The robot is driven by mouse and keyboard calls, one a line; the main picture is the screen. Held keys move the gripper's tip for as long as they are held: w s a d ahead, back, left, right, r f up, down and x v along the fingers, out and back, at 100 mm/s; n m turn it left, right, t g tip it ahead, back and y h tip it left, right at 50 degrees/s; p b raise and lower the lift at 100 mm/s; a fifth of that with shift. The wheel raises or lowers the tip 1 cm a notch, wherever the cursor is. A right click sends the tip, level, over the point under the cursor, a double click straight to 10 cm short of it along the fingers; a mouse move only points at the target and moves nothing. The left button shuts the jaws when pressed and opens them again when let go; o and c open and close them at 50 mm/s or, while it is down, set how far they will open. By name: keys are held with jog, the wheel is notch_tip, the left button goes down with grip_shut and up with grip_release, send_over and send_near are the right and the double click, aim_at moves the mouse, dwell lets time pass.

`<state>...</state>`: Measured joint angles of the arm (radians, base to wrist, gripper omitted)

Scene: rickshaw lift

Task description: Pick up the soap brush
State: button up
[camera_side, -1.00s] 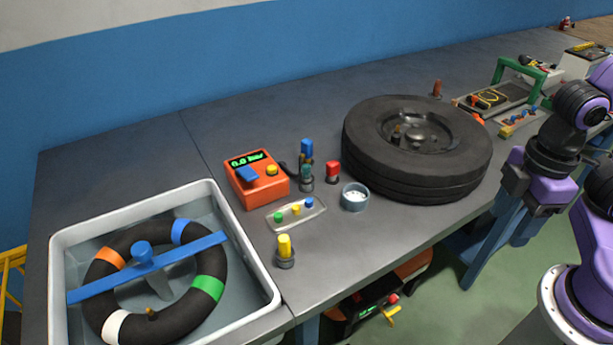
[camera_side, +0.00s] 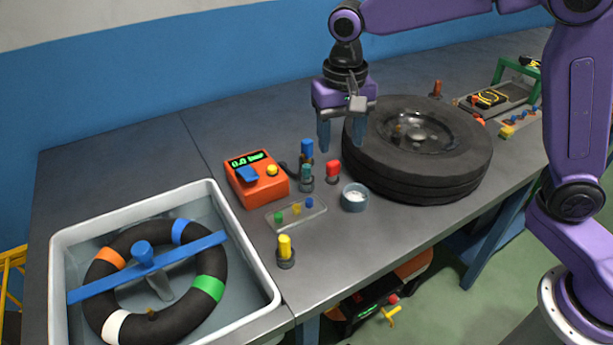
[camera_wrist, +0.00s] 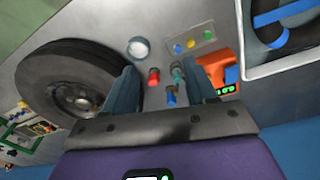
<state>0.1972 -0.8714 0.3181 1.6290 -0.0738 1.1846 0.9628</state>
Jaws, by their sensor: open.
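I cannot tell for sure which thing is the soap brush. Small upright capped items stand in the middle of the bench: a blue-topped one (camera_side: 307,148), a teal one (camera_side: 306,172), a red one (camera_side: 333,169) and, nearer the front, a yellow one (camera_side: 285,246). A small round grey cup (camera_side: 355,197) with white contents stands right of them. My gripper (camera_side: 341,147) is open and empty, pointing down above the bench, behind the red item and left of the tyre. In the wrist view, the red (camera_wrist: 153,76) and teal (camera_wrist: 177,73) items show between the fingers.
A large black tyre (camera_side: 420,165) lies close on the right. An orange gauge box (camera_side: 262,191) stands left of the capped items, with a clear tray (camera_side: 297,213) in front. A white water tub (camera_side: 263,290) holds an inner tube (camera_side: 187,310). The back left bench is clear.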

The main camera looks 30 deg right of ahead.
jog(key=w+a+m, duration=0.1)
jog(key=w+m, duration=0.4)
jog(key=w, duration=0.3)
jog(key=m, duration=0.6)
send_near(306, 166)
jog(key=shift+h, duration=0.3)
notch_tip(306, 166, down, 5)
jog(key=shift+f, duration=0.1)
jog(key=shift+n, duration=0.3)
jog(key=shift+w+d+f, duration=0.15)
jog(key=shift+d+f, duration=0.05)
jog(key=shift+f, duration=1.05)
jog(key=shift+w+d+f, duration=0.1)
jog(key=shift+d+f, duration=0.05)
jog(key=shift+f, duration=1.15)
jog(key=shift+c, duration=0.3)
grip_shut()
